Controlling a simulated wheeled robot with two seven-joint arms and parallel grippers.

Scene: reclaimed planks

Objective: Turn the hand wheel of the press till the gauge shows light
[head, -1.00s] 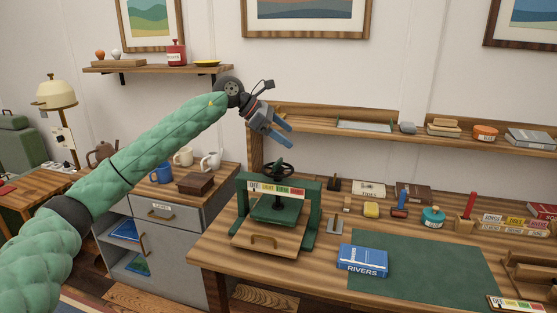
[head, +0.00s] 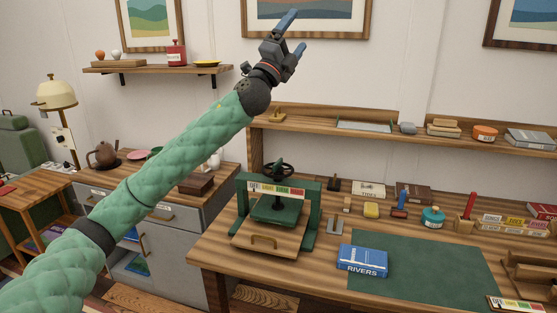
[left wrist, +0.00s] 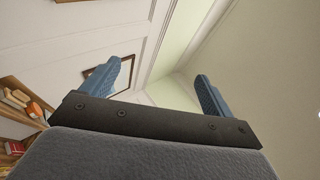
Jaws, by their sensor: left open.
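The green press (head: 277,208) stands on the left part of the workbench. Its dark hand wheel (head: 278,169) sits on top, clear of any gripper. The gauge (head: 276,189) is a strip of coloured fields across the press's front beam; its reading is too small to tell. My left gripper (head: 292,32) is raised high above the press, in front of the wall picture, pointing up. It is open and empty. My right gripper is not seen.
A shelf (head: 330,127) runs along the wall behind the press. A cabinet (head: 180,235) stands at the left.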

